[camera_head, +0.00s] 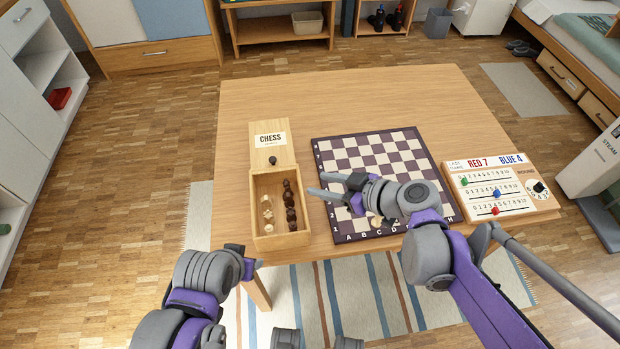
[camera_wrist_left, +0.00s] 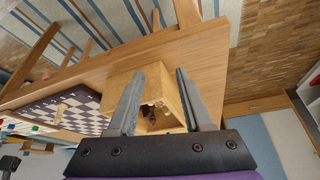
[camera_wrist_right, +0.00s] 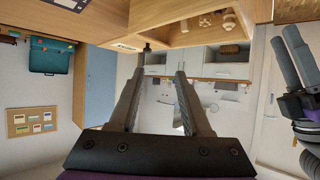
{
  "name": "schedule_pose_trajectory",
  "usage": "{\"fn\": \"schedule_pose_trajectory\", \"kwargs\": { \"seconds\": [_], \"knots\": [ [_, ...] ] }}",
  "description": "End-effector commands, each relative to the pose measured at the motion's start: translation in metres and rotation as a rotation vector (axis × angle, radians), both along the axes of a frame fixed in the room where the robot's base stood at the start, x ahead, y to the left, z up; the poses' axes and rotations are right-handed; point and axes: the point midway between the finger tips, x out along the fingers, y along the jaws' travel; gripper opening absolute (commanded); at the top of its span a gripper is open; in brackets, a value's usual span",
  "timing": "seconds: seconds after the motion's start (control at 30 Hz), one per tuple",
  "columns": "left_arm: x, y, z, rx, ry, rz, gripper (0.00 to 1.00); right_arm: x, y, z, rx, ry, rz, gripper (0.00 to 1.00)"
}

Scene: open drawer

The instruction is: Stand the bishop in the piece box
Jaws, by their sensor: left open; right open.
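The wooden piece box (camera_head: 257,228) stands on the table with its CHESS lid (camera_head: 262,155) slid back. Pale pieces (camera_head: 267,213) are in its left part and dark pieces (camera_head: 290,205) in its right part. A pale piece (camera_head: 377,222), perhaps the bishop, is on the chessboard's near edge, partly hidden by my right arm; it also shows in the left wrist view (camera_wrist_left: 61,110). My right gripper (camera_head: 316,184) is open and empty between box and board, pointing left. My left gripper (camera_wrist_left: 160,72) is open and empty, facing the box from the near side.
The chessboard (camera_head: 330,150) lies right of the box. A score panel (camera_head: 525,205) with coloured sliders is at the table's right. The far part of the table (camera_head: 340,95) is clear. A dark knob (camera_head: 272,160) stands on the lid.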

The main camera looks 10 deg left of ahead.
Motion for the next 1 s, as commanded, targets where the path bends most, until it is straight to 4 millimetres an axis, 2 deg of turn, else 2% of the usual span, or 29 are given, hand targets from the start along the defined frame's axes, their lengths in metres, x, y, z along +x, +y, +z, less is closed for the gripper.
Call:
{"fn": "schedule_pose_trajectory", "kwargs": {
  "seconds": [0.33,0.47,0.57,0.7,0.8,0.9,1.0],
  "knots": [
    [0.0,0.0,0.001,0.0,0.0,0.0,0.5,-0.006,-0.008,0.003,-0.005,0.011,-0.005,0.48],
    [0.0,0.0,0.001,0.0,0.0,0.0,0.5,-0.025,-0.025,-0.008,-0.058,0.114,-0.079,0.48],
    [0.0,0.0,0.001,0.0,0.0,0.0,0.5,-0.056,-0.056,-0.026,-0.138,0.263,-0.22,0.48],
    [0.0,0.0,0.001,0.0,0.0,0.0,0.5,-0.104,-0.113,-0.053,-0.254,0.452,-0.512,0.48],
    [0.0,0.0,0.001,0.0,0.0,0.0,0.5,-0.133,-0.151,-0.067,-0.308,0.528,-0.725,0.48],
    [0.0,0.0,0.001,0.0,0.0,0.0,0.5,-0.152,-0.18,-0.076,-0.335,0.561,-0.896,0.48],
    [0.0,0.0,0.001,0.0,0.0,0.0,0.5,-0.163,-0.198,-0.079,-0.345,0.57,-1.003,0.48]
  ]
}}
